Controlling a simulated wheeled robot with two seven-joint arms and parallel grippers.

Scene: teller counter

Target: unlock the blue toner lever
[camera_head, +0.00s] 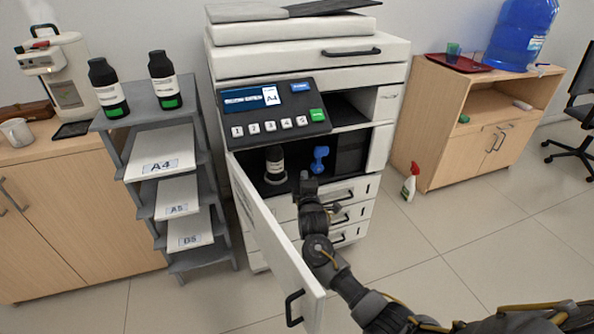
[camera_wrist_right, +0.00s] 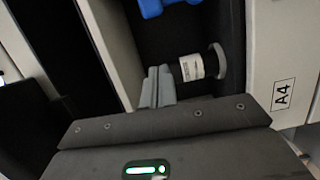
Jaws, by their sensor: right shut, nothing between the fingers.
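The blue toner lever (camera_head: 320,159) stands upright inside the open compartment of the copier (camera_head: 300,60). It also shows cut off at the top of the right wrist view (camera_wrist_right: 165,6). A dark toner bottle (camera_head: 275,165) with a white label sits in the compartment left of the lever; its label shows in the right wrist view (camera_wrist_right: 192,67). My right gripper (camera_head: 307,178) is at the compartment's front opening, just below and left of the lever in the picture. Its fingers (camera_wrist_right: 157,86) are together and empty, apart from the lever. My left gripper is not in view.
The copier's front door (camera_head: 275,245) hangs open left of my right arm. The control panel (camera_head: 275,105) juts out above the compartment. Drawers (camera_head: 345,213) lie below. A shelf rack (camera_head: 150,215) stands left with two toner bottles (camera_head: 108,88) (camera_head: 164,80) on top.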

